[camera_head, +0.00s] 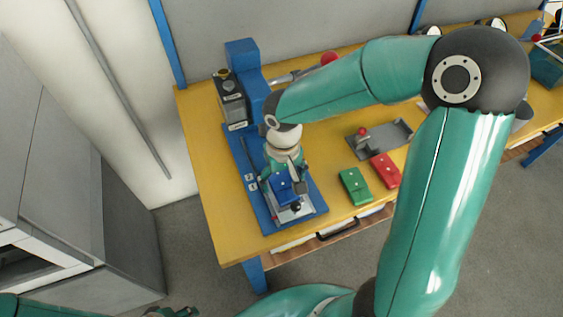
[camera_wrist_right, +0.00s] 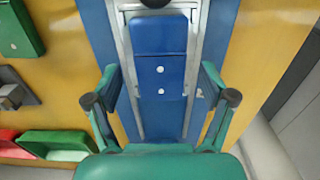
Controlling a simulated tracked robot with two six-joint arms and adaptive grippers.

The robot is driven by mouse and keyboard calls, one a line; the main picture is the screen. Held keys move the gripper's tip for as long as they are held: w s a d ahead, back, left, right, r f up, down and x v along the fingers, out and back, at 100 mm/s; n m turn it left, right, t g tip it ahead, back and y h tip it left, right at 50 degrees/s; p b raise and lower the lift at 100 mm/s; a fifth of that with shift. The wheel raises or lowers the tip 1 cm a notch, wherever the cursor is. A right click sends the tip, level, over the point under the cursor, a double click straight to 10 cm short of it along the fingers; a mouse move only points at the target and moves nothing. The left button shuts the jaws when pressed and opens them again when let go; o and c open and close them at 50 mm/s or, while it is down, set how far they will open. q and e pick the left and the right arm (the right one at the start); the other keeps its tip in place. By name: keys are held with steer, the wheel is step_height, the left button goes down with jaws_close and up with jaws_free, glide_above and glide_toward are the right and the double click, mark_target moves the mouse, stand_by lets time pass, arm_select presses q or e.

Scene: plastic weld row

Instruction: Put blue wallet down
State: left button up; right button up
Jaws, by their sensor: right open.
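The blue wallet (camera_head: 283,187) lies flat on the metal fixture of the blue welding machine (camera_head: 243,55), near the front of its base. In the right wrist view the wallet (camera_wrist_right: 160,75), with two pale dots, lies between two metal rails. My right gripper (camera_head: 285,178) is over the wallet, and its body hides part of it. In the wrist view its fingers (camera_wrist_right: 160,98) stand wide apart, one on each side of the wallet, with gaps between. A bit of my left gripper (camera_head: 172,312) shows at the bottom edge, too cut off to read.
A green wallet (camera_head: 356,186) and a red wallet (camera_head: 385,170) lie right of the machine on the yellow table (camera_head: 225,215). A dark box (camera_head: 230,100) stands on the machine's left. Bare table lies between machine and wallets.

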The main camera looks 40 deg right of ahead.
mark_target(283, 184)
step_height(283, 184, up, 11)
steer(key=shift+p, duration=0.3)
stand_by(0.8)
